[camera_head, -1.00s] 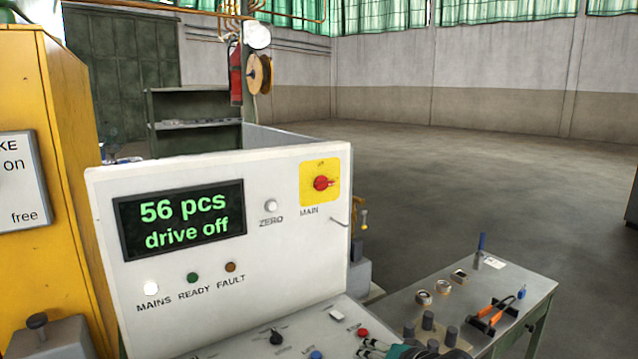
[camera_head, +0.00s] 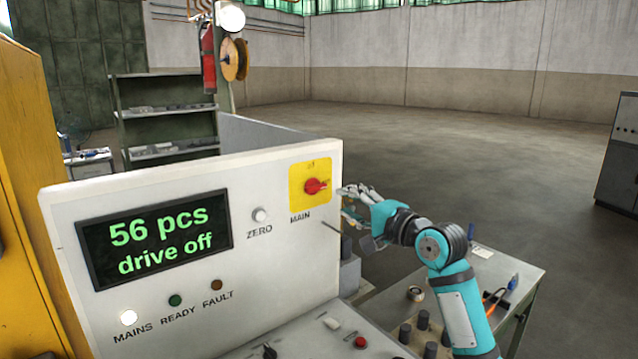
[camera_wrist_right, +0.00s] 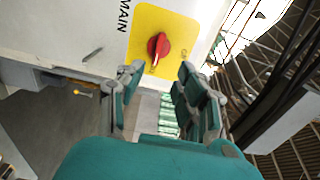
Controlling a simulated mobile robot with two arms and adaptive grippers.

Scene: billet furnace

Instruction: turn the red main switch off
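The red main switch (camera_head: 315,186) sits on a yellow plate (camera_head: 297,198) at the upper right of the white control panel (camera_head: 70,215), above the word MAIN. Its red knob also shows in the right wrist view (camera_wrist_right: 158,46), pointing roughly along the plate. My right gripper (camera_head: 350,191) is just right of the switch in the head view, apart from it. In the right wrist view its two fingers (camera_wrist_right: 157,78) are spread, with the knob beyond them and nothing between them. My left gripper is in neither view.
The panel display (camera_head: 155,238) reads "56 pcs drive off". The MAINS lamp (camera_head: 128,317) is lit white. A small rod sticks out below the switch plate. A bench (camera_head: 520,270) with tools stands at the right. A yellow cabinet (camera_head: 25,180) stands at the left.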

